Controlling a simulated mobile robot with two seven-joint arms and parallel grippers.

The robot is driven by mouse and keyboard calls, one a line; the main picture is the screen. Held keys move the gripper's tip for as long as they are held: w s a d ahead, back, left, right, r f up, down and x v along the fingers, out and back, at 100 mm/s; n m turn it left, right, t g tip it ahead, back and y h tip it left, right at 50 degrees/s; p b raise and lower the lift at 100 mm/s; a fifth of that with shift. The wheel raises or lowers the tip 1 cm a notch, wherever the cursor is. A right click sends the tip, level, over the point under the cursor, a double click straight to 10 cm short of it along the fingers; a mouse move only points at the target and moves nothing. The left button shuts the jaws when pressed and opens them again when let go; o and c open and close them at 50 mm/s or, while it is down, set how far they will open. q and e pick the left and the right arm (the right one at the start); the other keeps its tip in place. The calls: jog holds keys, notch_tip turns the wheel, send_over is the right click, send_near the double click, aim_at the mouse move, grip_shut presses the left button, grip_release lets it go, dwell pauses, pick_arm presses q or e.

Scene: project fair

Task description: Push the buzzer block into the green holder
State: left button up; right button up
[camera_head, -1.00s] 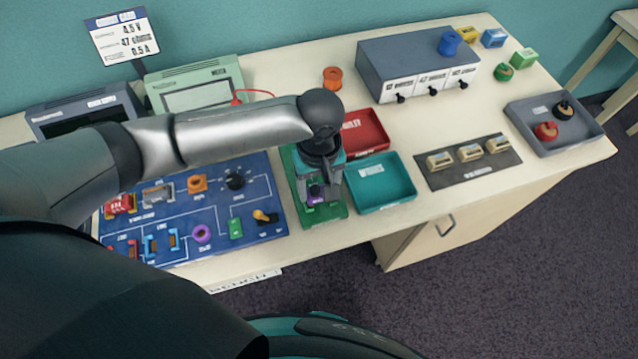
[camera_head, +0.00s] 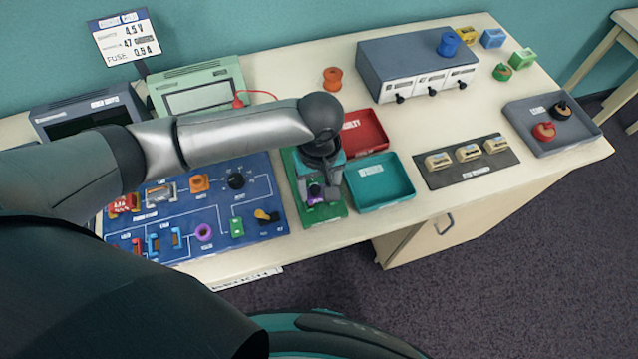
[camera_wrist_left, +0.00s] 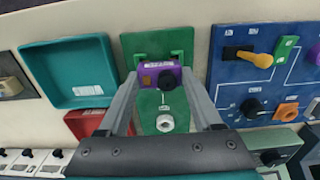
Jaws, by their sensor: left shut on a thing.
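The buzzer block is purple with a round black part on its face; it shows in the left wrist view (camera_wrist_left: 160,75) and small in the head view (camera_head: 314,191). My left gripper (camera_head: 316,188) is shut on it, with one finger on each side in the left wrist view (camera_wrist_left: 162,80). The block is over the green board (camera_head: 333,211), just beside the raised green holder (camera_wrist_left: 146,57), which the block partly hides. I cannot tell whether the block is inside the holder or only against it. My right gripper is not in view.
A teal tray (camera_head: 411,190) and a red tray (camera_head: 375,142) stand right of the green board. A blue circuit board (camera_head: 270,222) with several parts lies close on its left. A white ring (camera_wrist_left: 165,122) sits on the green board. Bare tabletop (camera_head: 300,240) shows in front.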

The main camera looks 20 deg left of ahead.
pick_arm(q)
jog(key=shift+f, duration=0.7)
dwell(0.6)
jog(key=o, duration=1.4)
jog(key=shift+r+p, duration=4.05)
jog(key=shift+p, duration=1.1)
